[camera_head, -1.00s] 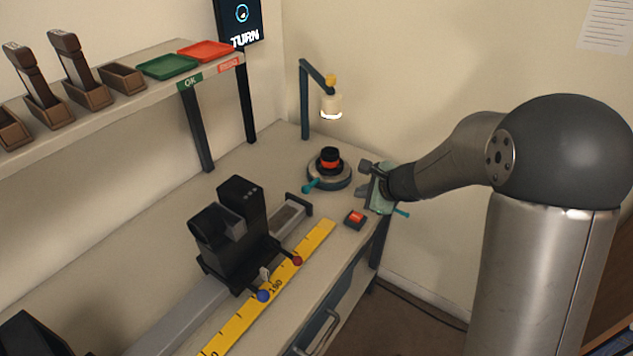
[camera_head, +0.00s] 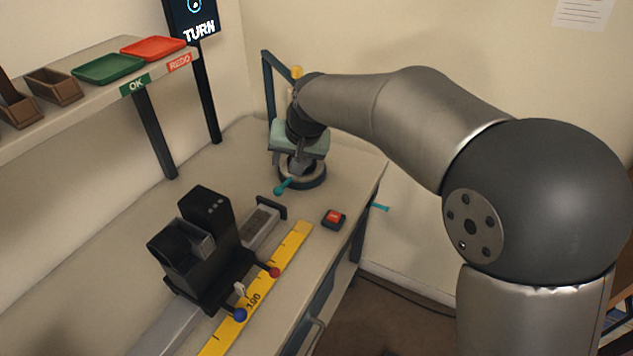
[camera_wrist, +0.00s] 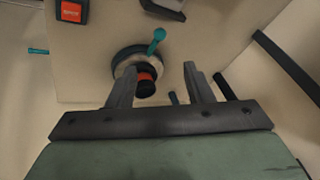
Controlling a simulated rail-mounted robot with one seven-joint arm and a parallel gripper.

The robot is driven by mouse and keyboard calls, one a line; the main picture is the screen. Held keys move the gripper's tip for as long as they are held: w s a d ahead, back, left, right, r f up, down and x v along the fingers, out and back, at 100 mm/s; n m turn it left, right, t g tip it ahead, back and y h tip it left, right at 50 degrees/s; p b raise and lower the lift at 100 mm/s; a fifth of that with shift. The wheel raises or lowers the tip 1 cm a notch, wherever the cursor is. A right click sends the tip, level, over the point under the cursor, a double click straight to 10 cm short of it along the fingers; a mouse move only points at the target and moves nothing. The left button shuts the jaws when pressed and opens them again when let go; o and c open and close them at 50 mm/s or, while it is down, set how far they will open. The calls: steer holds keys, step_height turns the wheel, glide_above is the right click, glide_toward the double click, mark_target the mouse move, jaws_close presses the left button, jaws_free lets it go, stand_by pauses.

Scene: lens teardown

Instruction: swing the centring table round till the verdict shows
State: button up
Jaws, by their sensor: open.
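The centring table (camera_head: 318,180) is a round dark base with a pale rim near the back of the bench. Its teal handle (camera_head: 283,187) sticks out toward the front left; it also shows in the wrist view (camera_wrist: 156,41). A black lens part with a red-orange band (camera_wrist: 146,81) stands on the table. My gripper (camera_head: 300,165) is over the table, hiding most of it in the head view. In the wrist view my gripper (camera_wrist: 156,80) is open, with its fingers apart and the lens part seen near the left finger. The screen (camera_head: 196,20) reads TURN.
A red button (camera_head: 333,218) sits at the bench's front edge. A black device on a rail (camera_head: 205,250) and a yellow ruler (camera_head: 262,285) lie to the left. A lamp post (camera_head: 268,85) stands behind my gripper. Green (camera_head: 108,68) and red (camera_head: 153,48) trays sit on the shelf.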

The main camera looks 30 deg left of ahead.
steer(key=p, duration=0.1)
glide_toward(279, 190)
steer(key=x, duration=0.9)
steer(key=shift+a, duration=0.1)
jaws_close()
